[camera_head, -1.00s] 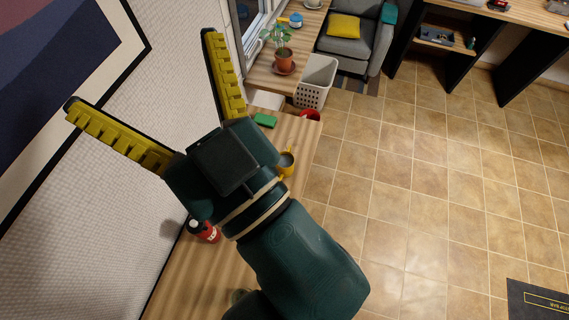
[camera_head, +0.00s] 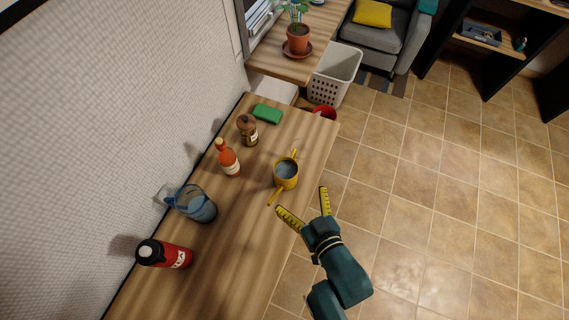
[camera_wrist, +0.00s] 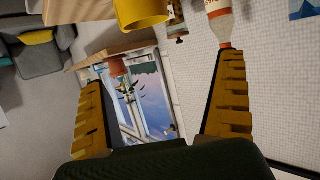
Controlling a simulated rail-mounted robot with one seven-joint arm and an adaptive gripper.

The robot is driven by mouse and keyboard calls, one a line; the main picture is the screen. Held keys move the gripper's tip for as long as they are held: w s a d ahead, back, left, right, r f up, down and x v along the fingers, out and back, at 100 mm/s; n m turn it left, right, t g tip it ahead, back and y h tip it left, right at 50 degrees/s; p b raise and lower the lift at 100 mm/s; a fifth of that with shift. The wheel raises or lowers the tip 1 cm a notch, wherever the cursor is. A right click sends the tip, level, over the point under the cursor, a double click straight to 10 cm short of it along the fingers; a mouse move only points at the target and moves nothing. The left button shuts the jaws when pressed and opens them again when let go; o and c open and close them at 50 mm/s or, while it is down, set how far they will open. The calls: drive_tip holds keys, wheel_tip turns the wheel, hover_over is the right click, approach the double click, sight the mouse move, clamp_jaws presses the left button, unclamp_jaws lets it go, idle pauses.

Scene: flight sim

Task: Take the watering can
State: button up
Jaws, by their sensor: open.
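The yellow watering can (camera_head: 286,174) stands on the wooden table near its right edge, with a thin part sticking out toward the lower left and another toward the top. My gripper (camera_head: 302,200) is open and empty, just below and right of the can in the head view, near the table's edge. It is apart from the can as far as I can tell. In the wrist view, which looks upside down, the can (camera_wrist: 141,12) is cut off at the top edge, beyond the open fingers (camera_wrist: 162,72).
An orange bottle (camera_head: 228,158), a brown jar (camera_head: 248,131), a blue jug (camera_head: 195,204), a red bottle (camera_head: 166,254) and a green block (camera_head: 267,114) stand along the table's wall side. A potted plant (camera_head: 298,42) and white basket (camera_head: 333,78) are beyond. The floor at right is open.

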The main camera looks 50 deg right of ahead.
sight(289, 174)
drive_tip(key=w+d+f, duration=0.1)
drive_tip(key=w+f, duration=0.1)
drive_tip(key=w+d+f, duration=0.1)
drive_tip(key=w+f, duration=0.1)
drive_tip(key=w+d+f+b, duration=0.1)
drive_tip(key=w+d+f, duration=0.1)
drive_tip(key=w, duration=0.1)
drive_tip(key=shift+d+f, duration=0.1)
drive_tip(key=shift+f, duration=0.3)
drive_tip(key=shift+g, duration=0.3)
drive_tip(key=x, duration=0.2)
drive_tip(key=b+x, duration=0.1)
drive_tip(key=x, duration=0.2)
drive_tip(key=shift+w+d+f, duration=0.1)
drive_tip(key=shift+w+d, duration=0.05)
drive_tip(key=shift+d, duration=0.15)
drive_tip(key=shift+c, duration=0.4)
drive_tip(key=c, duration=1)
drive_tip(key=shift+r, duration=0.25)
